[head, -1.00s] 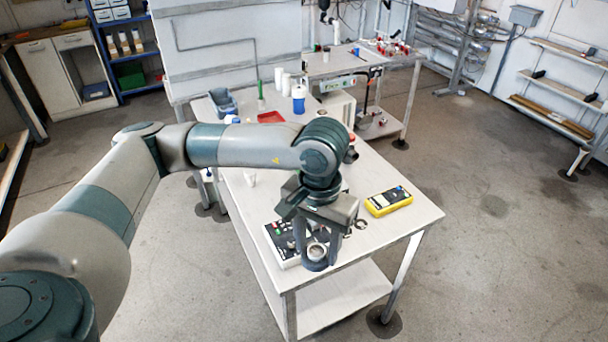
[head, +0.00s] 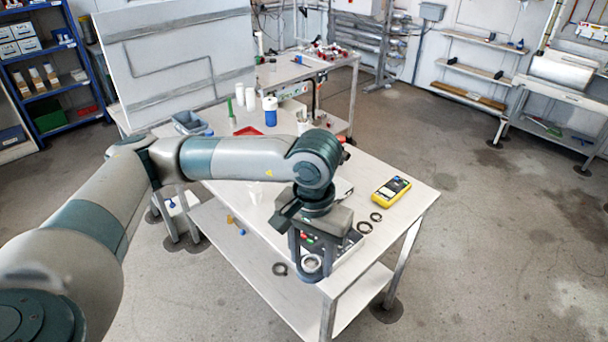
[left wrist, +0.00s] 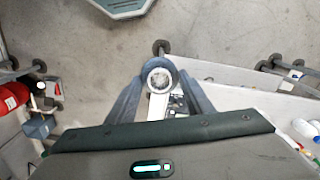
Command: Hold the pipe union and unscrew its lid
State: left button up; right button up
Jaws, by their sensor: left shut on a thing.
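I cannot make out the lid apart from the body. The fingers hide the union's sides. My right gripper is not in view.
Behind the gripper, a control box (head: 338,246) with coloured buttons sits on the table. Dark rings (head: 364,227) and a yellow meter (head: 391,190) lie to the right. A dark ring (head: 280,268) lies on the lower shelf.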

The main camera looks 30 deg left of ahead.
aim_at(302, 123)
jog(key=j+z, duration=0.25)
jog(key=j, duration=0.6)
jog(key=j+z, duration=0.3)
jog(key=j, duration=0.55)
jog(key=i+j+z, duration=0.2)
jog(key=j, duration=0.35)
jog(key=j+z, duration=0.2)
jog(key=j, duration=0.35)
jog(key=i+j+z, duration=0.1)
jog(key=i+j, duration=0.05)
jog(key=j, duration=0.1)
